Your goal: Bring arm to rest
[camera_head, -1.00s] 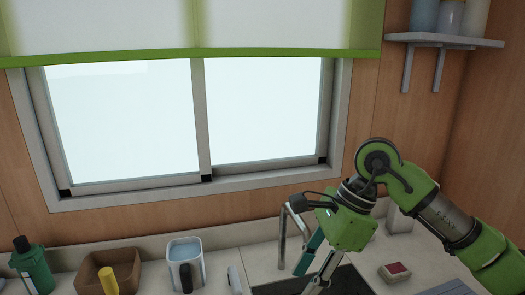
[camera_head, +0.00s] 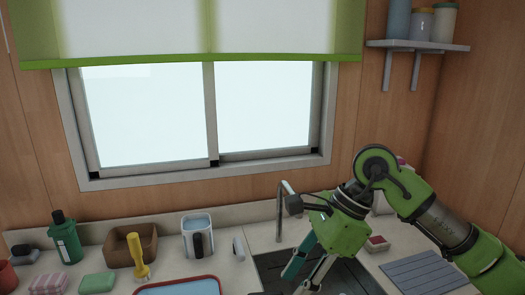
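My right arm comes in from the right, green with dark joints. Its gripper (camera_head: 299,283) points down and left over the dark sink (camera_head: 345,281), in front of the tap (camera_head: 281,215). Two fingers show apart, one with a teal face, and I see nothing held between them. The fingertips are close to the bottom edge of the view. My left arm and gripper are not in view.
On the counter stand a green bottle (camera_head: 66,238), a brown basket (camera_head: 118,245), a yellow brush (camera_head: 139,262) and a white jug (camera_head: 197,237). A red-rimmed tray (camera_head: 180,288) lies in front. A ribbed grey mat (camera_head: 424,272) is right of the sink.

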